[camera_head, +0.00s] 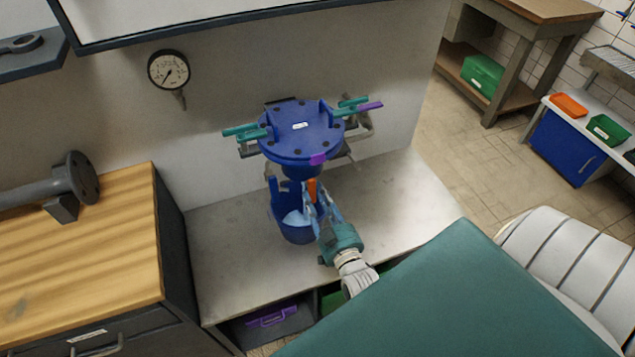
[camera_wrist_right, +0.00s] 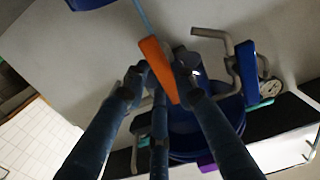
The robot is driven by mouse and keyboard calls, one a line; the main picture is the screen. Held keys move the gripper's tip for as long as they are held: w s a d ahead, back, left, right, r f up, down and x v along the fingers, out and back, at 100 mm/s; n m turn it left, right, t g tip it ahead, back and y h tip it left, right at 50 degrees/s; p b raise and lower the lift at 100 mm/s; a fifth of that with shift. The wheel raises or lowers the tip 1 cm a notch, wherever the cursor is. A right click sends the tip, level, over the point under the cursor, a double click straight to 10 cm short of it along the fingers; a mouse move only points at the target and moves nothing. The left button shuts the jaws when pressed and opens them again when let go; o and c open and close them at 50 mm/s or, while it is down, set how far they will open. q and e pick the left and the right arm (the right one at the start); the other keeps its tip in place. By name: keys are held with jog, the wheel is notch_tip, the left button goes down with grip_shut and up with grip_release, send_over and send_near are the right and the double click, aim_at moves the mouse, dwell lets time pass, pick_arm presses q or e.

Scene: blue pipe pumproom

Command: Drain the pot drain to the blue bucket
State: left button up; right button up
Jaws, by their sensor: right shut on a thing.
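The blue pot (camera_head: 301,132) with a round bolted lid is fixed at the wall above the grey bench; it also shows in the wrist view (camera_wrist_right: 200,128). The blue bucket (camera_head: 296,236) stands on the bench below it, with a pale blue-white patch inside. My right gripper (camera_head: 317,203) is shut on the orange drain handle (camera_head: 311,187) under the pot. In the wrist view its fingers (camera_wrist_right: 161,78) close around the orange handle (camera_wrist_right: 155,65). A thin light-blue streak (camera_wrist_right: 142,14), like running water, reaches toward the bucket (camera_wrist_right: 92,3). My left gripper is out of view.
The bench (camera_head: 235,255) is clear on both sides of the bucket. A wooden-topped cabinet (camera_head: 125,235) with a grey pipe part (camera_head: 50,192) stands at left. A pressure gauge (camera_head: 169,70) hangs on the wall. Teal and purple handles (camera_head: 370,106) stick out from the pot.

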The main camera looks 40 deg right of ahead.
jog(key=o, duration=1.2)
jog(key=shift+c, duration=0.2)
jog(key=v, duration=1.2)
jog(key=shift+f, duration=0.15)
